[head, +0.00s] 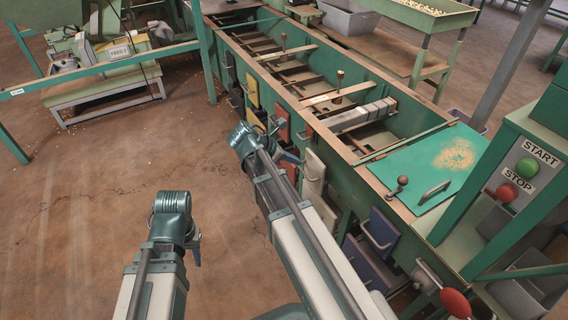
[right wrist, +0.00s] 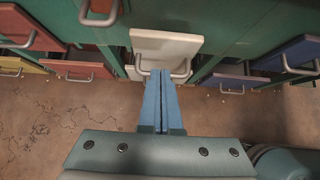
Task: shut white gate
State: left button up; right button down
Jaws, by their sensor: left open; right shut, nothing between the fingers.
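The white gate (head: 313,167) is a pale panel on the near side of the long green hopper machine. It also shows at the top middle of the right wrist view (right wrist: 167,45), with a metal bar handle (right wrist: 183,76) at its lower edge. My right gripper (right wrist: 160,72) is shut and empty, its blue fingers pointing at the handle; I cannot tell whether they touch it. In the head view my right gripper (head: 290,158) is just left of the white gate. My left gripper (head: 194,250) is low and left, away from the machine, its fingers mostly hidden.
A yellow gate (head: 253,90), an orange-red gate (head: 282,122) and a blue gate (head: 383,228) line the same side. A red-knobbed lever (head: 454,302) and a START/STOP post (head: 525,168) stand at the right. Open floor (head: 90,215) lies left.

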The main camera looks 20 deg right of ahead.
aim_at(313, 158)
jog(key=d, duration=0.3)
jog(key=shift+w+d+f+p, duration=0.15)
jog(key=shift+d+p, duration=0.05)
jog(key=shift+p, duration=0.1)
pick_arm(q)
jog(key=shift+f, duration=0.15)
pick_arm(e)
jog(key=shift+d, duration=0.5)
pick_arm(q)
jog(key=shift+a, duration=0.1)
pick_arm(e)
jog(key=shift+w+d, duration=0.15)
jog(key=shift+d, duration=0.95)
jog(key=shift+w+d, duration=0.1)
jog(key=shift+d, duration=0.95)
jog(key=a, duration=0.3)
jog(key=a+r+p, duration=0.1)
jog(key=shift+s+a, duration=0.25)
jog(key=shift+a, duration=0.15)
pick_arm(q)
notch_tip(313, 158, up, 7)
jog(key=a+p, duration=0.1)
jog(key=p, duration=0.5)
jog(key=shift+a, duration=0.2)
pick_arm(e)
jog(key=v, duration=0.9)
